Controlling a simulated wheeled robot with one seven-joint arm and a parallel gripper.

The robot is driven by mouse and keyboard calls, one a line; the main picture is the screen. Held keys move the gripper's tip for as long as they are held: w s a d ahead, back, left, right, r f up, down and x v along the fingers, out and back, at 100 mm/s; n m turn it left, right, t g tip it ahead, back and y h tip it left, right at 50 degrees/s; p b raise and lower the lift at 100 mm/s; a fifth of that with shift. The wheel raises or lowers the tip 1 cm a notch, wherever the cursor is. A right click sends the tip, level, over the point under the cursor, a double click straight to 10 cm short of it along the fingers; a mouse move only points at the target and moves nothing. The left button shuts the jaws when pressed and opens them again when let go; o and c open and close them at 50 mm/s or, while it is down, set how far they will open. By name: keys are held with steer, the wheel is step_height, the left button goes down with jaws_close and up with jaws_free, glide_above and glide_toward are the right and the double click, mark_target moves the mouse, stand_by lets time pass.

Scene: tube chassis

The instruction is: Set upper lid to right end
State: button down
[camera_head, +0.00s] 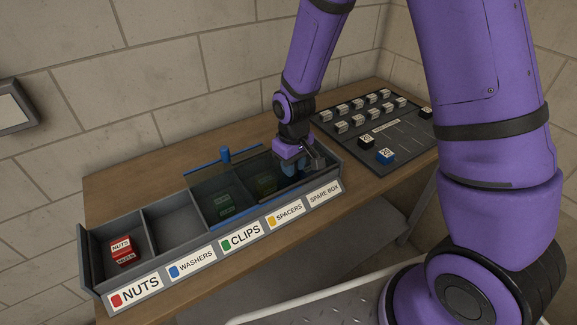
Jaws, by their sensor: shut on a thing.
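A long grey bin (172,240) stands on the bench, with compartments labelled nuts, washers, clips, spacers and spare box. A dark see-through lid with blue edges (235,213) lies over the middle of the bin, around the clips compartment. A blue knob (225,155) stands up at its back edge. My gripper (298,170) is over the right part of the bin, near the spacers and spare box compartments. It is shut on a blue handle (289,171), mostly hidden by the fingers. I cannot tell for sure which lid this handle belongs to.
Red nuts boxes (121,250) lie in the leftmost compartment; the washers compartment looks empty. Green boxes (223,203) show under the lid.

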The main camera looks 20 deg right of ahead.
steer(key=shift+w+d, duration=0.1)
steer(key=shift+d, duration=0.1)
steer(key=c, duration=0.9)
jaws_free()
steer(key=shift+r, duration=0.1)
step_height(320, 180, up, 11)
steer(key=shift+f, duration=0.2)
steer(key=s+d+r+m+t, duration=0.1)
steer(key=s+d+r, duration=0.3)
steer(key=r, duration=0.3)
steer(key=s+d+r+m+t, duration=0.1)
steer(key=s+d+r+t, duration=0.2)
steer(key=r, duration=0.5)
steer(key=s+d+r+m, duration=0.1)
steer(key=s+r, duration=0.1)
steer(key=s, duration=0.3)
steer(key=s+d+r+m, duration=0.1)
steer(key=s+d+r, duration=0.1)
steer(key=s, duration=0.3)
steer(key=s+d+r+m+t, duration=0.1)
steer(key=s+d+r, duration=0.1)
steer(key=s, duration=0.3)
steer(key=shift+s+r, duration=0.1)
steer(key=shift+r, duration=0.35)
